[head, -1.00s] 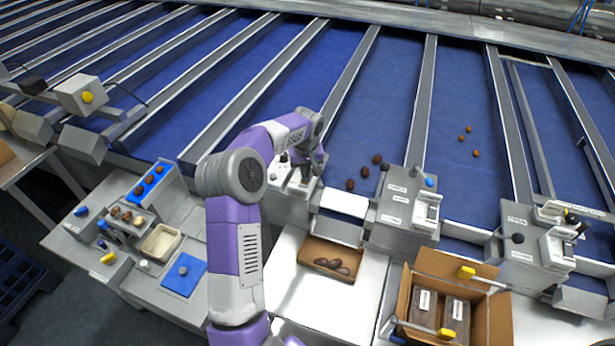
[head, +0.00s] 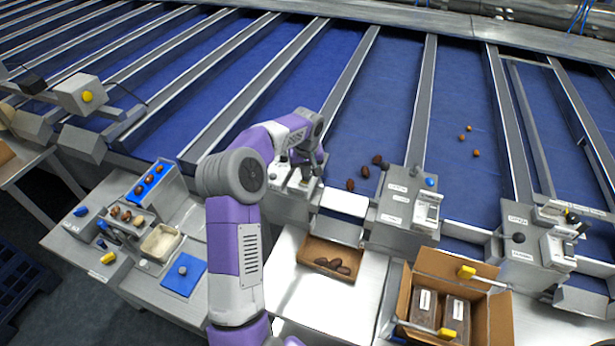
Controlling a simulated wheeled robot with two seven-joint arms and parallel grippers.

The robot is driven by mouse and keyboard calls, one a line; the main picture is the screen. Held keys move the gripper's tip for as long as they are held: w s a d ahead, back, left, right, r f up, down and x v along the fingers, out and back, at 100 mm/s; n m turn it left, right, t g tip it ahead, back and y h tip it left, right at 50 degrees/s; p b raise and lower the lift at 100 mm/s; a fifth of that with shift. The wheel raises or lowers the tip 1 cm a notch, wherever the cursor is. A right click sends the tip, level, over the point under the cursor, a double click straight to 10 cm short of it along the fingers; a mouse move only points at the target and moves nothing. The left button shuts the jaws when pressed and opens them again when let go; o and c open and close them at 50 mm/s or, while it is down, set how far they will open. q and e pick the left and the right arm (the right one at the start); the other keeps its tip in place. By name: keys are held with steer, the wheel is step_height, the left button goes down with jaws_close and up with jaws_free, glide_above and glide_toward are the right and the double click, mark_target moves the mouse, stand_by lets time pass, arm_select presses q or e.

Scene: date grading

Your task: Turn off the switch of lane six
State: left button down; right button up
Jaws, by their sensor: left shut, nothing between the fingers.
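My purple and white left arm reaches up the middle of the head view. Its gripper (head: 305,168) is shut and empty. It points down at a small grey and white control box (head: 298,187) at the front end of a blue lane. The gripper covers much of that box, so the switch and its position are hidden. I cannot tell whether the fingers touch it. A similar control box (head: 400,200) with a blue knob and white labels stands to the right. The labels are too small to read for a lane number. My right gripper is not in view.
Dark dates (head: 364,171) lie on the blue lane (head: 385,100) right of the gripper. A cardboard tray (head: 318,250) holds several dates below. An open carton (head: 500,318) stands at lower right. Another labelled control box (head: 518,255) is farther right. A sorting table (head: 140,300) stands left.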

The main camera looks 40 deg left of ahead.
arm_select(q)
steer(key=shift+f+b, duration=0.5)
steer(key=shift+f, duration=0.2)
steer(key=shift+r, duration=0.1)
steer(key=shift+r+p, duration=2.55)
steer(key=shift+r, duration=0.95)
steer(key=shift+f, duration=0.1)
